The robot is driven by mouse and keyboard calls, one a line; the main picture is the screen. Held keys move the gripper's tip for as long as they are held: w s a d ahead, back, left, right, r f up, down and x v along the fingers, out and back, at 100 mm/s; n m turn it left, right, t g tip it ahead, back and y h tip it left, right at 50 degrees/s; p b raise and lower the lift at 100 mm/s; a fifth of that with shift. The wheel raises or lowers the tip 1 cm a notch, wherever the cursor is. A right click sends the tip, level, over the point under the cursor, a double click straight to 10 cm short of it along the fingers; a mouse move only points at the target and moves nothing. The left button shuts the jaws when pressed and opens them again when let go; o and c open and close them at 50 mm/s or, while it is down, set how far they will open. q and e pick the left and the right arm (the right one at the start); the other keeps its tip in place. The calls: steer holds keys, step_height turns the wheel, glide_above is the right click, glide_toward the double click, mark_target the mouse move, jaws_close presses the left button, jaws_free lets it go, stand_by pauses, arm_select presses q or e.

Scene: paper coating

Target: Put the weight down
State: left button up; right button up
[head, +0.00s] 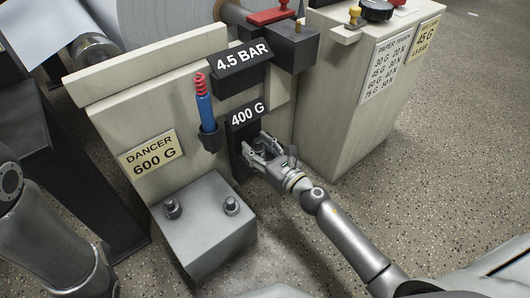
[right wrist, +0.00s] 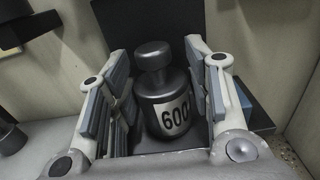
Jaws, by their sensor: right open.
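In the right wrist view, a dark grey cylindrical weight (right wrist: 168,110) with a knob on top and a white label reading 600 stands upright on a black shelf (right wrist: 262,118). My right gripper (head: 262,146) is open, with its fingers on both sides of the weight; whether the pads touch it I cannot tell. In the head view, this gripper is in front of the black holder (head: 236,158) under the 400 G sign (head: 246,116) and hides the weight. My left arm shows at the lower left, but its gripper is out of view.
A grey box (head: 205,235) with two small knobbed weights (head: 172,209) on top stands left of the holder. A red and blue tool (head: 206,105) sits upright above it. A DANCER 600 G sign (head: 152,152) is on the panel. A cream cabinet (head: 350,120) stands at right.

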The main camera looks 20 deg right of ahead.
steer(key=b+v, duration=0.2)
steer(key=v, duration=1)
steer(key=shift+b, duration=0.4)
steer(key=shift+r, duration=0.15)
